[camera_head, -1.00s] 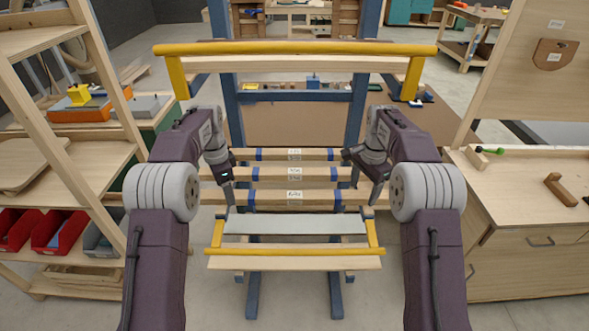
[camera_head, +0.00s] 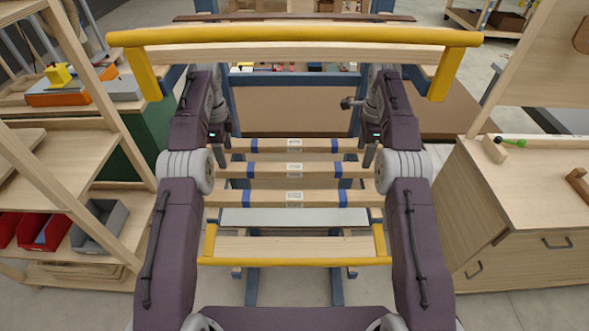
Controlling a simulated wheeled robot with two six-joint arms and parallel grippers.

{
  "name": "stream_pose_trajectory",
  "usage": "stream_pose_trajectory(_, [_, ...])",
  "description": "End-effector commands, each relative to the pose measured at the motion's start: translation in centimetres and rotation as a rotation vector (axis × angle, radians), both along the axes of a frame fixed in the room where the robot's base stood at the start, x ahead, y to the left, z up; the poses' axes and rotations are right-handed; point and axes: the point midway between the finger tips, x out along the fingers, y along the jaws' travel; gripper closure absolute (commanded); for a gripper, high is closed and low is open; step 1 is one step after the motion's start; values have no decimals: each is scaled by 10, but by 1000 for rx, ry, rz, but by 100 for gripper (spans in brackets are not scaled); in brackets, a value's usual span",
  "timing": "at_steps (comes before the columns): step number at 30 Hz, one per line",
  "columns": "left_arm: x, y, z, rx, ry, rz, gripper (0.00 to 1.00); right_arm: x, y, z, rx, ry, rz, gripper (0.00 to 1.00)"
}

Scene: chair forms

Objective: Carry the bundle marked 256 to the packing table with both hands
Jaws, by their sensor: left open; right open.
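Three pale wooden bundles with blue bands and small white labels lie across a blue-post rack: a far bundle (camera_head: 275,146), a middle bundle (camera_head: 275,171) and a near bundle (camera_head: 272,199). The labels are too small to read, so I cannot tell which is marked 256. My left gripper (camera_head: 221,156) is open at the left ends of the far and middle bundles. My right gripper (camera_head: 369,156) is open at their right ends. Both appear empty; contact with the wood cannot be told. I cannot identify the packing table.
A yellow-railed wooden bar (camera_head: 295,54) spans the view above my arms. A lower yellow-edged shelf (camera_head: 295,246) lies in front of the bundles. Shelving with red bins (camera_head: 45,231) stands close on the left. A wooden cabinet (camera_head: 530,195) stands close on the right.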

Motion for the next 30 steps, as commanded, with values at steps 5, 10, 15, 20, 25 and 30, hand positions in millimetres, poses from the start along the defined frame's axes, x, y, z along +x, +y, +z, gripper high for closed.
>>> stream_pose_trajectory(5, [-1, 0, -17, 0, 4, 0, 34, -1, 0, -17, 0, 4, 1, 34])
stream_pose_trajectory(10, [-1, 0, -45, 0, 5, 1, 34, -1, 0, -45, 0, 5, 1, 34])
stream_pose_trajectory(15, [-1, 0, -65, 0, 3, 1, 34, -1, 0, -65, 0, 3, 1, 34])
stream_pose_trajectory(20, [0, 0, -71, 0, 1, 1, 34, -1, 0, -71, 0, 1, 1, 34])
stream_pose_trajectory(25, [0, 0, -72, 0, 0, 1, 34, 0, 0, -72, 0, 0, 1, 34])
stream_pose_trajectory(30, [0, 0, -72, 0, 1, 1, 61, 0, 0, -72, 0, 0, 1, 61])
